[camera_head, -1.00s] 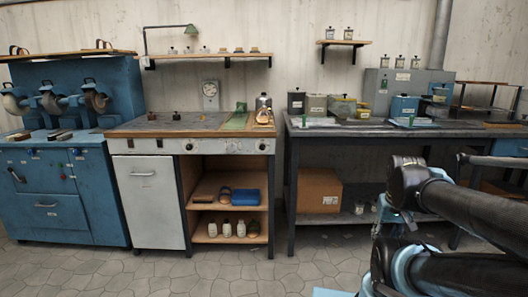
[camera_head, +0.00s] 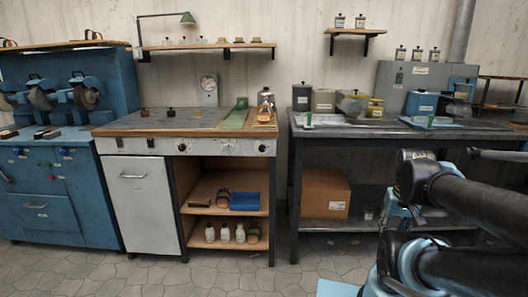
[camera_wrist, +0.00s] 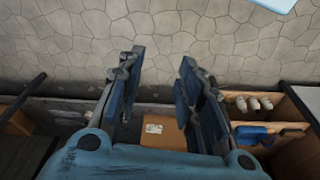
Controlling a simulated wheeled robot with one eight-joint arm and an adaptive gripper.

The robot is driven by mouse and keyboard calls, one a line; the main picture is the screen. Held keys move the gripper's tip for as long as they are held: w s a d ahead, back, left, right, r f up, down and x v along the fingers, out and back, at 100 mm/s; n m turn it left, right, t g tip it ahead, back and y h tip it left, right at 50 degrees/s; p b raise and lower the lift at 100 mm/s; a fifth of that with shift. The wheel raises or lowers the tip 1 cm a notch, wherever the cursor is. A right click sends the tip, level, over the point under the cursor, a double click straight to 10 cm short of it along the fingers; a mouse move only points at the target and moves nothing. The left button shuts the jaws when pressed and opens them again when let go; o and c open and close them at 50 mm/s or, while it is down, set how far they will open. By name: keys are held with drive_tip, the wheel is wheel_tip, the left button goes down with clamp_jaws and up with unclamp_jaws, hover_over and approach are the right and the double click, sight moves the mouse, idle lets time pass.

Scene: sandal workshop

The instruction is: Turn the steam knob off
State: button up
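A workbench (camera_head: 150,131) with a wooden edge stands in the middle of the head view. Its pale front panel (camera_head: 204,146) carries several small controls: a dark knob (camera_head: 183,147) left of centre, round dials (camera_head: 225,148) and another round control (camera_head: 262,148) at the right end. I cannot read the labels or tell which is the steam knob or how it is set. My gripper (camera_wrist: 160,62) is open and empty in the wrist view, fingers well apart, over the floor and away from the panel. The head view shows my arm at the right, not the gripper clearly.
A dark table (camera_head: 345,131) with tins and a cardboard box (camera_head: 325,193) below stands at right. Blue grinding machines (camera_head: 55,180) stand at left. Bottles (camera_head: 225,234) and a blue item (camera_head: 245,201) sit on the bench's open shelves. The tiled floor (camera_head: 215,275) in front is clear.

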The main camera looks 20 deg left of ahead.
sight(262, 149)
drive_tip(key=o, duration=0.4)
drive_tip(key=shift+a, duration=0.1)
drive_tip(key=shift+a+r, duration=0.2)
drive_tip(key=shift+r, duration=0.15)
drive_tip(key=w+a+r+m+t+y, duration=0.4)
drive_tip(key=w+a+r, duration=0.4)
drive_tip(key=a, duration=0.4)
drive_tip(key=w+a+r+m+t+y, duration=0.4)
drive_tip(key=w+a+r, duration=0.2)
drive_tip(key=w+a, duration=0.55)
drive_tip(key=w+a+r+m+t+y, duration=0.35)
drive_tip(key=w+a+r, duration=0.35)
drive_tip(key=a, duration=0.7)
drive_tip(key=w+a+f+m+t+h, duration=0.2)
drive_tip(key=a+f+m+t, duration=0.15)
drive_tip(key=a+m, duration=0.5)
drive_tip(key=s+a+f+m+h, duration=0.1)
drive_tip(key=s+f+m+h, duration=0.15)
drive_tip(key=f+m, duration=0.35)
drive_tip(key=s+a+f+m+h, duration=0.2)
drive_tip(key=f+m+h, duration=0.2)
drive_tip(key=f+m, duration=0.2)
drive_tip(key=w+a, duration=0.1)
drive_tip(key=w, duration=0.4)
drive_tip(key=w+a, duration=0.1)
drive_tip(key=w, duration=1.1)
drive_tip(key=shift+w+a+f, duration=0.15)
drive_tip(key=shift+a+f, duration=0.1)
drive_tip(key=shift+a, duration=0.15)
drive_tip(key=shift+c, duration=0.6)
